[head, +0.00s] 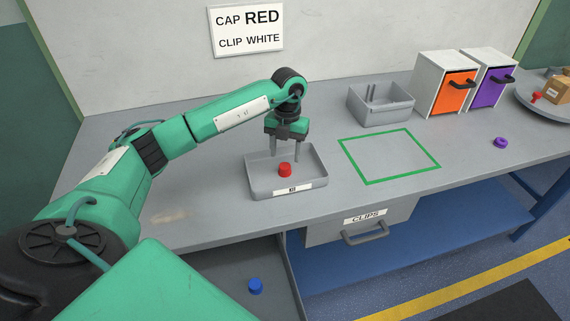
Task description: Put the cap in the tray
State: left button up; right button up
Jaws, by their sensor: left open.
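A red cap (285,170) sits inside the shallow grey tray (258,193) on the bench. My left gripper (285,154) is open and empty, pointing down above the tray just behind the red cap. The cap stands apart from the fingers as far as I can tell. A blue cap (255,286) lies lower down in an open grey drawer or bin at the front. A purple cap (501,142) lies on the bench at the right. My right gripper does not show.
A sign (247,31) on the wall reads CAP RED, CLIP WHITE. A green outlined square (389,179) on the bench is empty. Behind it stand a grey bin (384,116) and cabinets with orange (456,92) and purple (494,86) doors. A CLIPS drawer (335,229) is below.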

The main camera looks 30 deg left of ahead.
pick_arm(q)
notch_tip(320, 180, up, 7)
jog(key=b, duration=0.1)
jog(key=shift+w, duration=0.4)
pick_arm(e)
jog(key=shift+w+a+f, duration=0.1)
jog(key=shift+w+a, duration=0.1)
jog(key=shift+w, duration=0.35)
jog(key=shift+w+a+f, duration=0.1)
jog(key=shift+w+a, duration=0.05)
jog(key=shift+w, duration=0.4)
pick_arm(q)
jog(key=shift+a, duration=0.1)
